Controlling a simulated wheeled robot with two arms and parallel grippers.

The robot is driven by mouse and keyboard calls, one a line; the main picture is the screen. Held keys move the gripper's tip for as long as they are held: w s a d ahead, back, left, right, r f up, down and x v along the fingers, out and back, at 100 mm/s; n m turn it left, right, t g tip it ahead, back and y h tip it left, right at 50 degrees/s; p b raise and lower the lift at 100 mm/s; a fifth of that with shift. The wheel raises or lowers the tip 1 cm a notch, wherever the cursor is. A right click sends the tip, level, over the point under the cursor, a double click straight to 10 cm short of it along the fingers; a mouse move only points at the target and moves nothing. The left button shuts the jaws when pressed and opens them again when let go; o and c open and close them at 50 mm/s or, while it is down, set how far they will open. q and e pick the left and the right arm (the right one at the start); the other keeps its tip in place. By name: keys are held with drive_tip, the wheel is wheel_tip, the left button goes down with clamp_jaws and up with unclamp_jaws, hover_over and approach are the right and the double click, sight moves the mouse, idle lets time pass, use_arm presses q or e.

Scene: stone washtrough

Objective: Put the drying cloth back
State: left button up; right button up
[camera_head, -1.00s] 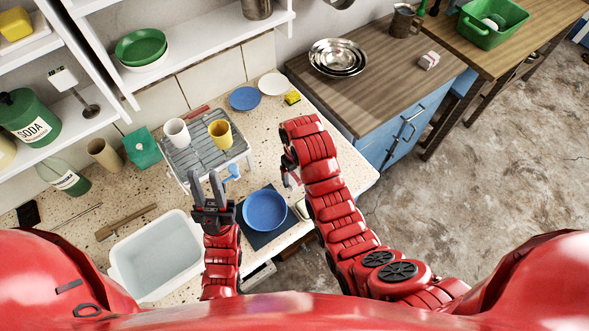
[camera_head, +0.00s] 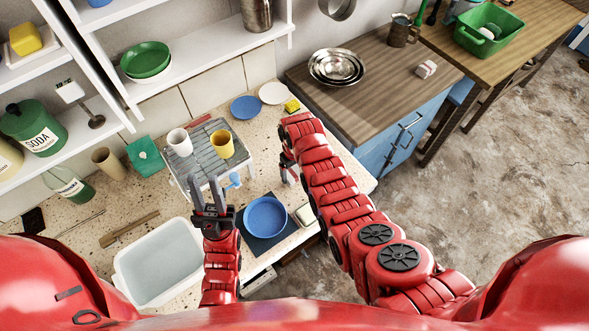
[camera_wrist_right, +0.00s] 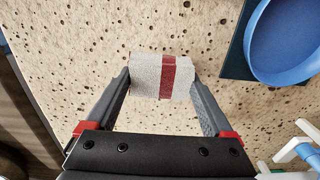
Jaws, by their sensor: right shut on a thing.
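The drying cloth (camera_wrist_right: 162,76), pale grey-white with a dark red stripe, sits between the fingertips of my right gripper (camera_wrist_right: 160,85) in the right wrist view. The fingers press its two sides, and speckled counter shows around it. I cannot tell its height above the counter. In the head view my right gripper (camera_head: 289,174) is over the counter, right of the grey drainer; its arm hides much of it. My left gripper (camera_head: 205,186) points up in front of the drainer, fingers apart and empty.
A blue bowl (camera_head: 265,216) stands on a dark mat (camera_head: 255,243), with a pale item (camera_head: 305,214) beside it. The grey drainer (camera_head: 198,157) holds a white cup (camera_head: 180,142) and a yellow cup (camera_head: 221,143). A white basin (camera_head: 122,268) is at front left. Steel bowls (camera_head: 336,66) stand on the wooden counter.

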drive_tip(key=shift+f, duration=0.3)
